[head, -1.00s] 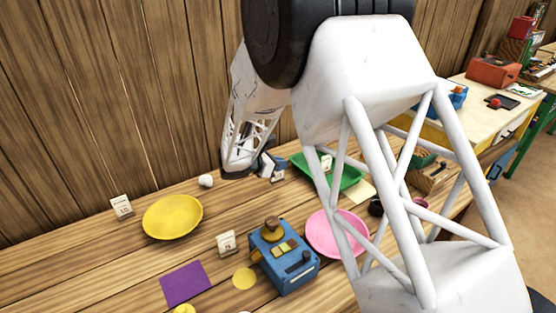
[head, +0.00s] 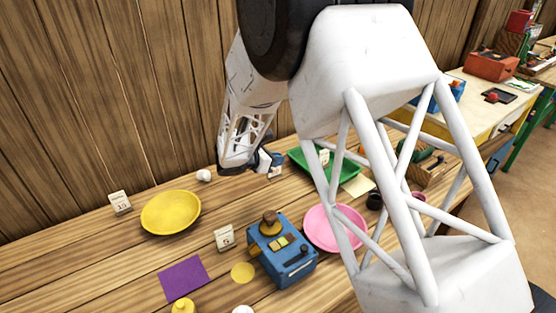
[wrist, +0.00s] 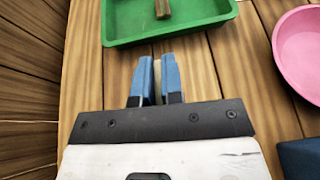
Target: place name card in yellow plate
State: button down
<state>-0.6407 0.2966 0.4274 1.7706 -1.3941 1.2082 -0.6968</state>
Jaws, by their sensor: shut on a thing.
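The yellow plate (head: 170,213) lies on the wooden table at the left and looks empty. My gripper (head: 270,163) is near the back of the table, to the right of the plate. It is shut on a small white card (head: 275,173), low over or at the table; I cannot tell if the card touches it. In the wrist view, the blue fingers of my gripper (wrist: 159,82) have a thin pale edge of the card (wrist: 158,80) between them. Most of the card is hidden there, and its writing is too small to read.
A green tray (head: 350,178) is just beyond my gripper. A pink plate (head: 322,240), a blue box (head: 290,262) and a standing card (head: 223,240) are nearer. Another card (head: 119,203) and a white ball (head: 204,175) flank the yellow plate's back. A purple sheet (head: 185,278) lies in front.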

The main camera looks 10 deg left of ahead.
jog(key=a+f+v, duration=0.1)
jog(key=f+v, duration=0.1)
jog(key=v, duration=1)
jog(key=w+a+f+v, duration=0.1)
jog(key=a+f+v, duration=0.1)
jog(key=v, duration=1)
jog(key=a+f+v, duration=0.2)
jog(key=v, duration=1)
jog(key=shift+w+a+f+n+y, duration=0.2)
jog(key=shift+w+a+n+y, duration=0.05)
jog(key=shift+a+n+y, duration=0.05)
jog(key=shift+f, duration=0.15)
jog(key=shift+f, duration=5.35)
jog(key=shift+t, duration=0.3)
